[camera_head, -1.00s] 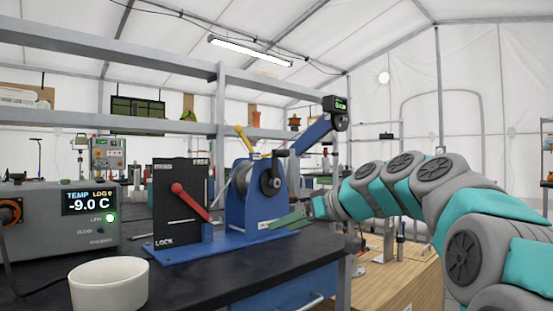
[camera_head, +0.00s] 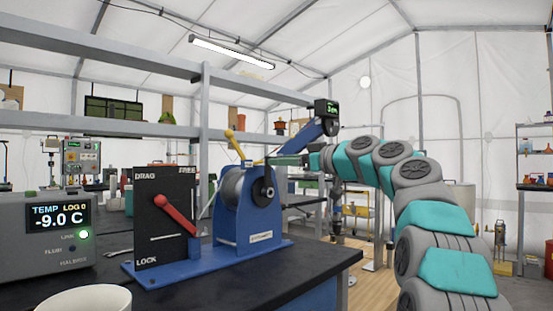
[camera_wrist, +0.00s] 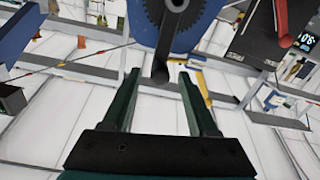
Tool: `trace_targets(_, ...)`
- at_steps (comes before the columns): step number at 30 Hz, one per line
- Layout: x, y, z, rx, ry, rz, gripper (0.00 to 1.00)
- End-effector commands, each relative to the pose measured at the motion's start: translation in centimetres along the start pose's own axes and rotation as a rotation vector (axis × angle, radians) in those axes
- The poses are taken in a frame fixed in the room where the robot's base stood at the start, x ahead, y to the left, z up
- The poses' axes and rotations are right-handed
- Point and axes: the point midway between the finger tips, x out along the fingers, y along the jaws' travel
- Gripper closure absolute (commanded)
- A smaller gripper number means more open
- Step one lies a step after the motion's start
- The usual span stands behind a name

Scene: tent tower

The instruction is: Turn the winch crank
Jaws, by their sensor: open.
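The blue winch (camera_head: 246,210) stands on the dark bench, with a grey drum and a dark gear hub on its right side. Its dark crank (camera_wrist: 160,62) hangs down from the hub in the wrist view, its lower end between or just beyond my fingertips. My gripper (camera_wrist: 158,73) is open, with one green finger to either side of the crank end; I cannot tell whether they touch it.
A black panel (camera_head: 150,190) marked DRAG and LOCK with a red lever (camera_head: 176,214) stands left of the drum. A yellow lever (camera_head: 234,144) rises behind the drum. A white bowl (camera_head: 88,300) sits at front left.

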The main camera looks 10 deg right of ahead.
Motion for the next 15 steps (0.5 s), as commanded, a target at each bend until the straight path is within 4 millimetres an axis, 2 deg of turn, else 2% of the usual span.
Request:
trace_targets(3,1.9,0.1,0.1,0.001,-0.005,-0.002,0.41)
trace_targets(6,2.8,0.1,0.2,0.002,-0.005,-0.002,0.41)
trace_targets(15,3.0,0.0,0.2,0.003,-0.003,-0.001,0.43)
